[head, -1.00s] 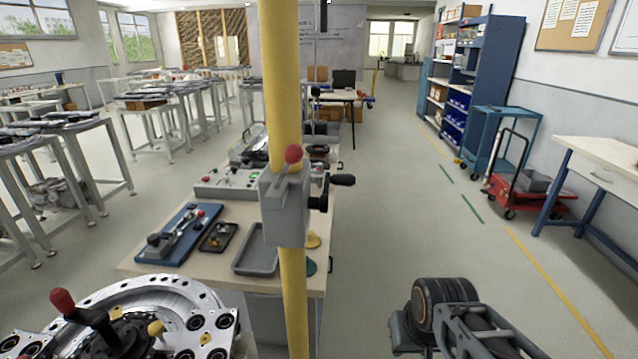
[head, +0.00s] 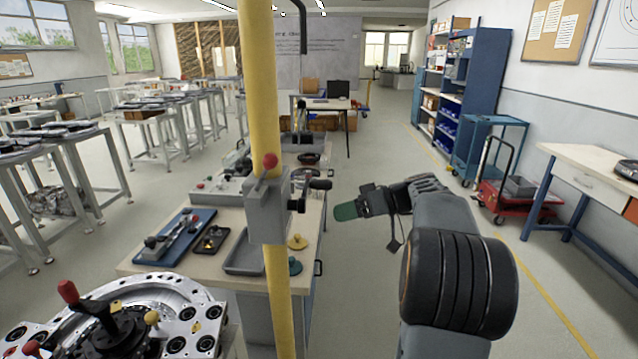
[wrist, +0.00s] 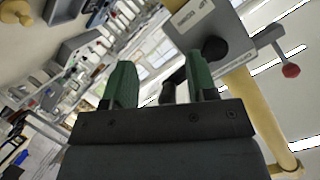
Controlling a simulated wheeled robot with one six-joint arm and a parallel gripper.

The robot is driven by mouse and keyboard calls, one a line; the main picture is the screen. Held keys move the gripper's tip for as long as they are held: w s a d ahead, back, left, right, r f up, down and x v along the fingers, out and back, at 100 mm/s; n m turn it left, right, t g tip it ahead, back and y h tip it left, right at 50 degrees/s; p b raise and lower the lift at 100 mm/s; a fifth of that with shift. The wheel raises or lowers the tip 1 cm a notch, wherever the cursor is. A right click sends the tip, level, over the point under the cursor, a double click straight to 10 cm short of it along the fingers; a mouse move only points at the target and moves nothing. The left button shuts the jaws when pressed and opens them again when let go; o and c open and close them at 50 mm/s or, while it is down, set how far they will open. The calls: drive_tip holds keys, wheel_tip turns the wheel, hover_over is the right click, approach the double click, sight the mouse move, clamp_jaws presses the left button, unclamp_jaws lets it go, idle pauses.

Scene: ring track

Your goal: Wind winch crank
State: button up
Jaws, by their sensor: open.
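The winch is a grey box (head: 266,212) fixed to a yellow post (head: 264,100), with a red-knobbed lever (head: 270,161) on top. Its black crank handle (head: 319,184) sticks out to the right of the box. My gripper (head: 346,211) has green fingers and is to the right of the crank, apart from it in the head view. In the wrist view the green fingers (wrist: 161,82) are spread, with the winch box (wrist: 212,32) and a dark round crank part (wrist: 214,48) beyond them. Nothing is held.
A workbench (head: 160,262) with trays and tools stands behind the post. A round metal fixture (head: 125,310) with red and yellow knobs is at the lower left. The floor (head: 375,150) to the right is clear up to a red cart (head: 505,200) and a blue shelf (head: 463,85).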

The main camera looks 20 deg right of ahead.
sight(320, 186)
drive_tip(key=d+r+n+t+y, duration=0.3)
drive_tip(key=d+r+n, duration=0.15)
drive_tip(key=d, duration=0.35)
drive_tip(key=shift+m, duration=0.25)
drive_tip(key=p+x, duration=0.1)
drive_tip(key=x, duration=0.5)
drive_tip(key=p+x, duration=0.1)
drive_tip(key=x, duration=0.6)
drive_tip(key=shift+f, duration=0.15)
clamp_jaws()
